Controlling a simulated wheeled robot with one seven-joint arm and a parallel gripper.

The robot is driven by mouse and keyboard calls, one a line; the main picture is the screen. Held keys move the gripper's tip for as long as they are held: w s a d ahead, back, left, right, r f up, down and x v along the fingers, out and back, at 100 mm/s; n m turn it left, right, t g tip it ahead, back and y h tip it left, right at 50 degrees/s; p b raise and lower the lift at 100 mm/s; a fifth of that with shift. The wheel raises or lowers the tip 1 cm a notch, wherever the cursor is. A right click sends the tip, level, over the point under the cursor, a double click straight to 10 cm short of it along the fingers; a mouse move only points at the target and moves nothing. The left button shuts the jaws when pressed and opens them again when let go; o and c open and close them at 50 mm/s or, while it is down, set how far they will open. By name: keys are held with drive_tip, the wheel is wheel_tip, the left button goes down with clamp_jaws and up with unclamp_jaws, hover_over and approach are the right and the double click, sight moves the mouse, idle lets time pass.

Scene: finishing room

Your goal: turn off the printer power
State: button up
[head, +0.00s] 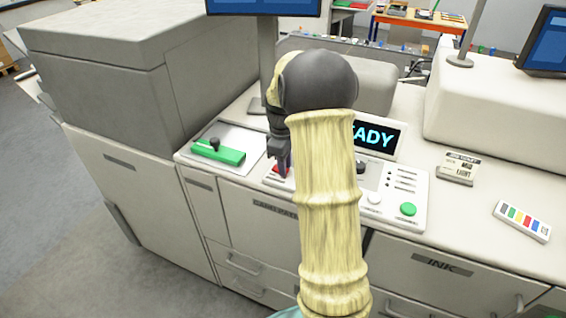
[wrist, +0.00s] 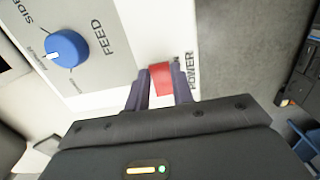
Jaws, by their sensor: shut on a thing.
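The printer's control panel (head: 385,212) lies on the white counter, partly hidden behind my arm. Its red power switch (wrist: 161,79) sits beside the printed word POWER in the wrist view. In the head view only a bit of the red switch (head: 277,171) shows beside my fingers. My gripper (wrist: 162,80) points down at the panel, with one finger on each side of the red switch, shut on it. The display (head: 376,136) behind the panel is lit and shows letters ending in "ADY"; my arm hides its left part.
A blue FEED knob (wrist: 67,48) stands near the switch. A green-based lever device (head: 218,152) sits left of the panel. A green button (head: 408,209) and a white button (head: 374,198) are at the panel's front right.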

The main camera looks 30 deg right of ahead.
drive_tip(key=p, duration=0.1)
drive_tip(key=g, duration=0.1)
drive_tip(key=h+p, duration=0.1)
drive_tip(key=shift+w+a+r+g+p, duration=0.2)
drive_tip(key=shift+a+r+g+p, duration=0.05)
drive_tip(key=shift+g+p, duration=0.05)
drive_tip(key=shift+f, duration=0.2)
drive_tip(key=o, duration=1)
drive_tip(key=shift+w+r, duration=0.1)
